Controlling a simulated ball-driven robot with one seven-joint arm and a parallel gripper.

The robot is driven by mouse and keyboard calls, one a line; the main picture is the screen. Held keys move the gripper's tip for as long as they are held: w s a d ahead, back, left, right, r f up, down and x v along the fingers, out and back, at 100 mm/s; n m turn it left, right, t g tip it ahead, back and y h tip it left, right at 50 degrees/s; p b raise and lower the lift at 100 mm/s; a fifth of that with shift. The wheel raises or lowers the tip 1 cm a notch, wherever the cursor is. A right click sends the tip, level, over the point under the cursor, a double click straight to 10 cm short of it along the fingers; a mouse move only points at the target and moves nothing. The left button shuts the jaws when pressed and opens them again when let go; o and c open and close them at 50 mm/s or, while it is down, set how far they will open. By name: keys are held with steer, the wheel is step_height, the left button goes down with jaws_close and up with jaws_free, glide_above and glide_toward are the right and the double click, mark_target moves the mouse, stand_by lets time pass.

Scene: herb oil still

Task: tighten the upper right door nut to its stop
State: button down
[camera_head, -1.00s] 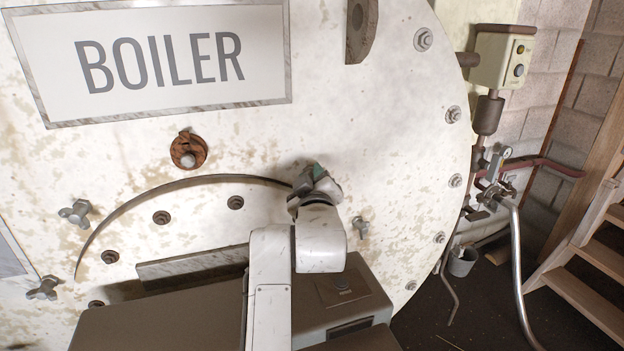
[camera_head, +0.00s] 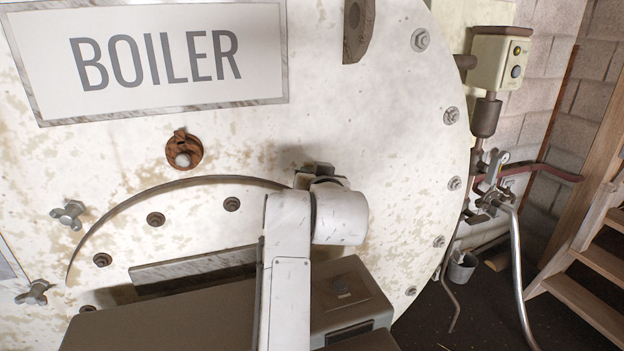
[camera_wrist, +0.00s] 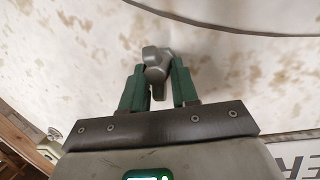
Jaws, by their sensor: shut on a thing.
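The upper right door nut (camera_wrist: 155,62) is a grey metal wing nut. In the wrist view it sits between the two green fingers of my gripper (camera_wrist: 156,85), which are shut on it. One wing points back toward the palm, between the fingers. In the head view my wrist and forearm hide the nut and the fingers; only a dark part of my gripper (camera_head: 318,168) shows above the white wrist link, near the right end of the door's curved edge.
Two more wing nuts, an upper left one (camera_head: 69,214) and a lower left one (camera_head: 35,292), are at the door's left. A rusty fitting (camera_head: 184,151) sits above the door. A valve with pipes (camera_head: 493,190) and wooden steps (camera_head: 590,262) stand at the right.

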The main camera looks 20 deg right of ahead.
steer(key=m, duration=0.2)
steer(key=m+y, duration=0.1)
steer(key=shift+d+f+m+g+y, duration=0.15)
steer(key=shift+m+g+y, duration=0.15)
steer(key=shift+m, duration=0.1)
stand_by(0.5)
steer(key=c, duration=0.9)
jaws_free()
steer(key=shift+c, duration=0.2)
steer(key=p+v, duration=0.2)
steer(key=v, duration=0.9)
